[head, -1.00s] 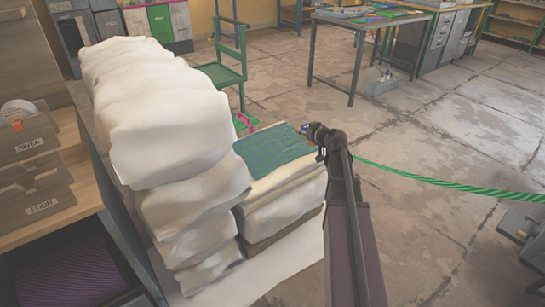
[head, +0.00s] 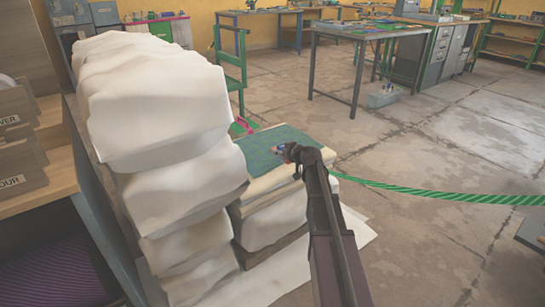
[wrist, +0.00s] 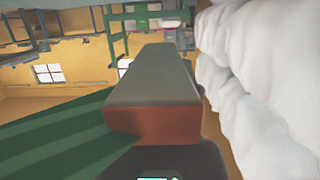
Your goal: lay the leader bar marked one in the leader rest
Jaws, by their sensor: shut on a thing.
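My gripper (head: 283,151) is low over the teal sheet on the short stack in the head view. In the wrist view a block-like bar (wrist: 152,82) with a grey-green top and a red-brown end fills the middle, in front of the dark gripper part at the bottom edge. My gripper is shut on this bar. No number shows on it, so I cannot tell whether it is marked one. In the head view the bar is too small to make out. I cannot pick out the leader rest in either view.
A tall pile of white sheets (head: 165,130) stands close left of my arm. The teal sheet (head: 268,150) tops a shorter stack. A green chair-like frame (head: 232,65) and tables (head: 365,40) stand behind.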

